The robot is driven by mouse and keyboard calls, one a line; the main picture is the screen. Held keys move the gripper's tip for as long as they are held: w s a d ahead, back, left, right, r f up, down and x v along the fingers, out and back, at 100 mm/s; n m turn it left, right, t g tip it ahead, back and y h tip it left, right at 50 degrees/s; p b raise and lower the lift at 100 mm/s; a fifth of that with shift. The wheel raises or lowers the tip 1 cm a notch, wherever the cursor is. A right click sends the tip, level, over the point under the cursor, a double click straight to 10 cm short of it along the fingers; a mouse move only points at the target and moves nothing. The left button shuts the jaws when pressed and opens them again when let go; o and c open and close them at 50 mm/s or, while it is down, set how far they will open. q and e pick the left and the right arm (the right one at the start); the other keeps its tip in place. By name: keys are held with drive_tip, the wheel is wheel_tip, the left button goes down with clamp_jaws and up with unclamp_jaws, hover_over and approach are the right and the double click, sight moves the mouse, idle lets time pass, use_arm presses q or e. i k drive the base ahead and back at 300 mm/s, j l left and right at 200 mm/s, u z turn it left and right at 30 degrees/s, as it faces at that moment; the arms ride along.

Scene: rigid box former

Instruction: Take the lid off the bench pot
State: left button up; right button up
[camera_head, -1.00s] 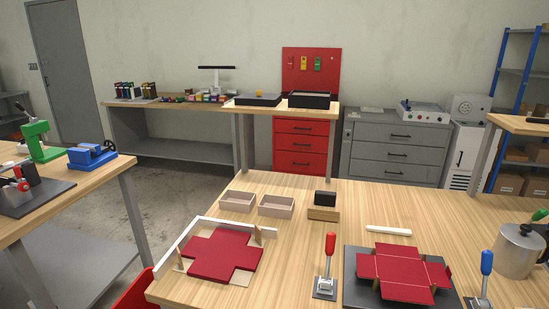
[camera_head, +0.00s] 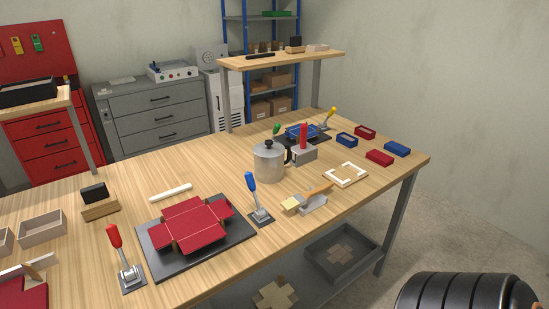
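The bench pot (camera_head: 269,164) is a silver metal cylinder standing upright on the wooden workbench, right of the red box blank. Its lid (camera_head: 268,149) sits on top and has a dark round knob (camera_head: 268,143). A dark handle shows on the pot's right side. Neither of my grippers is in view. A black ribbed shape at the bottom right corner is cut off by the frame, and I cannot tell what it is.
A blue-handled lever (camera_head: 254,199) stands in front of the pot. A brush on a metal rest (camera_head: 308,200) lies to its right front. A grey block with a red handle (camera_head: 303,152) stands close on the right. The bench (camera_head: 355,207) is clear at its front right.

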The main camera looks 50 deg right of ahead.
sight(269, 149)
drive_tip(key=z, duration=1.5)
drive_tip(key=i+l, duration=0.15)
drive_tip(key=l, duration=0.25)
drive_tip(key=i+l, duration=0.1)
drive_tip(key=l, duration=0.25)
drive_tip(key=i+l+z, duration=0.1)
drive_tip(key=l, duration=0.3)
drive_tip(key=i, duration=0.05)
